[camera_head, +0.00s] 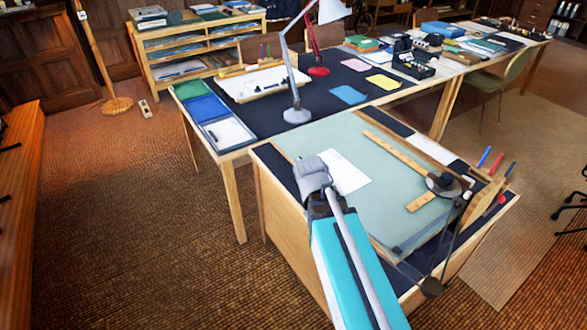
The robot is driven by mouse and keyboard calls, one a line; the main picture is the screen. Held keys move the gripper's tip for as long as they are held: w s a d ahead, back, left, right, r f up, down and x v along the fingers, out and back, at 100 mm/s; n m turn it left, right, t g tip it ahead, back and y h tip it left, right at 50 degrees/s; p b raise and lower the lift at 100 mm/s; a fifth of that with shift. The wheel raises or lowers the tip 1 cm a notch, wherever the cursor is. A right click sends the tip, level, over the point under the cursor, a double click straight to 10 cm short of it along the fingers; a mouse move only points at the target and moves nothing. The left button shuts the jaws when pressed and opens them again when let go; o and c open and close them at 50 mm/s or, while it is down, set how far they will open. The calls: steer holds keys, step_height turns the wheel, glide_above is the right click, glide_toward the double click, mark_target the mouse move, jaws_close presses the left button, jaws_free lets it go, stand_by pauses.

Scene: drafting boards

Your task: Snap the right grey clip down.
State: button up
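A drafting board with a pale green surface (372,180) lies on the near desk. A white sheet (342,172) lies on its left part, partly hidden behind my cyan and grey arm. I cannot make out the grey clips: they are too small to tell or hidden behind my arm. A drafting arm with a dark round head (444,185) and wooden rules (397,150) lies across the board's right side. My arm rises from the bottom edge over the board's left front part. I cannot see my gripper's fingers.
A wooden holder with several coloured pens (484,196) stands at the near desk's right edge. Behind is a long dark-topped table with a grey desk lamp (296,112), a red lamp (318,70) and blue trays (206,108). The carpet at left is mostly clear.

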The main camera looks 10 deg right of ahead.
steer(key=w+f+m+h+b, duration=0.3)
steer(key=w+f+h+b, duration=0.2)
steer(key=w+b, duration=0.25)
steer(key=m+t+h+b, duration=0.7)
steer(key=m+h+b, duration=0.25)
steer(key=b, duration=0.55)
glide_toward(295, 164)
steer(key=v, duration=0.4)
steer(key=shift+w+f+h, duration=0.15)
steer(key=shift+f+h, duration=0.1)
steer(key=shift+d, duration=0.25)
steer(key=x, duration=1.3)
steer(key=shift+w+d, duration=0.1)
steer(key=shift+d, duration=0.2)
